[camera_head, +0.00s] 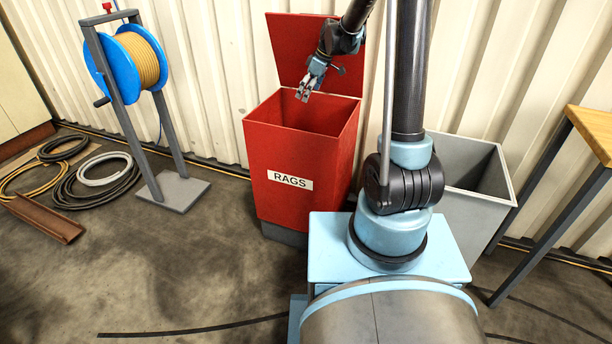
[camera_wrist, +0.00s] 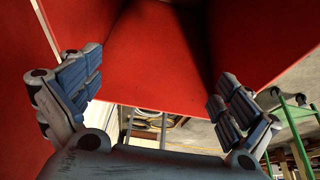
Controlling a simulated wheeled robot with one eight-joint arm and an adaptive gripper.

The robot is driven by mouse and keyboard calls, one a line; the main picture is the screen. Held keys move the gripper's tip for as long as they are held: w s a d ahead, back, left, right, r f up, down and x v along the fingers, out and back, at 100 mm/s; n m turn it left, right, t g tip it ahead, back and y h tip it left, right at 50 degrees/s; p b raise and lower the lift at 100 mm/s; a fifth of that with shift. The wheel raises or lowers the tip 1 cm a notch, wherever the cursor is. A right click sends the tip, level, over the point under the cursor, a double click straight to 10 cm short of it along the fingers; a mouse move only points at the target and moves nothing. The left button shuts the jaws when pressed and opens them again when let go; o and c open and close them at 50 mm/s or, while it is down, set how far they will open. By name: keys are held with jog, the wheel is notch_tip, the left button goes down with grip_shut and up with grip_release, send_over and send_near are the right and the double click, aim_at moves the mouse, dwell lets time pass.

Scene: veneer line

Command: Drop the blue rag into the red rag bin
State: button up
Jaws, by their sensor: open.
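The red rag bin (camera_head: 285,208) stands against the corrugated wall with its lid (camera_head: 290,38) raised and a white RAGS label on its front. My gripper (camera_head: 303,93) is over the bin's opening, pointing down. Its two fingers are spread apart with nothing between them; they also show in the wrist view (camera_wrist: 155,82). Red bin surfaces (camera_wrist: 155,60) fill much of the wrist view. I see no blue rag in either view. The bottom of the bin is hidden in the head view.
A grey open bin (camera_head: 470,215) stands right of the red bin, partly behind my arm. A wooden-topped table (camera_head: 590,125) is at the far right. A blue hose reel (camera_head: 125,60) on a stand and coiled hoses (camera_head: 95,180) are at the left. The floor at front left is mostly clear.

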jog(key=w+v, duration=0.1)
jog(key=v, duration=0.7)
jog(key=shift+s, duration=0.4)
jog(key=shift+d, duration=0.1)
